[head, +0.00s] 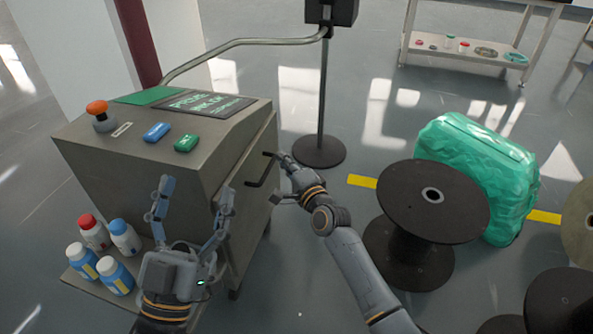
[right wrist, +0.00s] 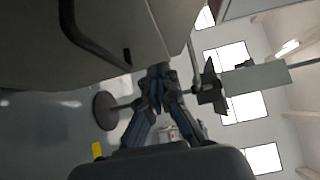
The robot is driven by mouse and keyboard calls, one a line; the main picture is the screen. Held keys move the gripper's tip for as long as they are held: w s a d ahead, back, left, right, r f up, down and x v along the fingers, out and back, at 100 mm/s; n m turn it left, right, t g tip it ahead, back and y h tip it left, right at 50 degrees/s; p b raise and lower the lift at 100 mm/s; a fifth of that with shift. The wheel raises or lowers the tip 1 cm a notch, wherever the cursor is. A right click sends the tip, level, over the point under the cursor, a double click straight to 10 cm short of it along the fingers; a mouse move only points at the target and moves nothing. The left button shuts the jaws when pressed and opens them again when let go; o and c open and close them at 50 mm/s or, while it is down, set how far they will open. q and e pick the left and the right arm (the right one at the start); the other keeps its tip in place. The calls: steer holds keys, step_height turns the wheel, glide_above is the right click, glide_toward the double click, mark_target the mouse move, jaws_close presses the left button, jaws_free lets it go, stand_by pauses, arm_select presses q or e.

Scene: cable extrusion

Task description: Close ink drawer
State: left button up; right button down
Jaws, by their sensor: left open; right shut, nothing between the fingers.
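The grey ink machine (head: 95,155) stands at the left in the head view. A black bar handle (head: 263,172) sticks out from its right side, where the drawer front seems to be; I cannot tell how far out the drawer stands. The handle also shows at the upper left of the right wrist view (right wrist: 92,42). My right gripper (head: 283,158) is shut and empty, its tips just right of the handle's far end; contact is unclear. In the right wrist view its fingertips (right wrist: 160,72) are together. My left gripper (head: 197,187) is open and empty before the machine.
Several bottles (head: 122,238) stand on a low shelf at the machine's lower left. A black spool (head: 405,195) and a green wrapped bundle (head: 480,165) are on the floor at right. A black stand (head: 321,150) rises behind my right gripper.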

arm_select(q)
step_height(320, 180, down, 9)
steer(key=w+g+y+p, duration=0.1)
steer(key=w+g+y, duration=0.1)
steer(key=g, duration=0.3)
steer(key=shift+w+a+r+g+p, duration=0.2)
steer(key=shift+w+a+g+p, duration=0.1)
steer(key=shift+g+p, duration=0.1)
arm_select(e)
steer(key=v, duration=0.6)
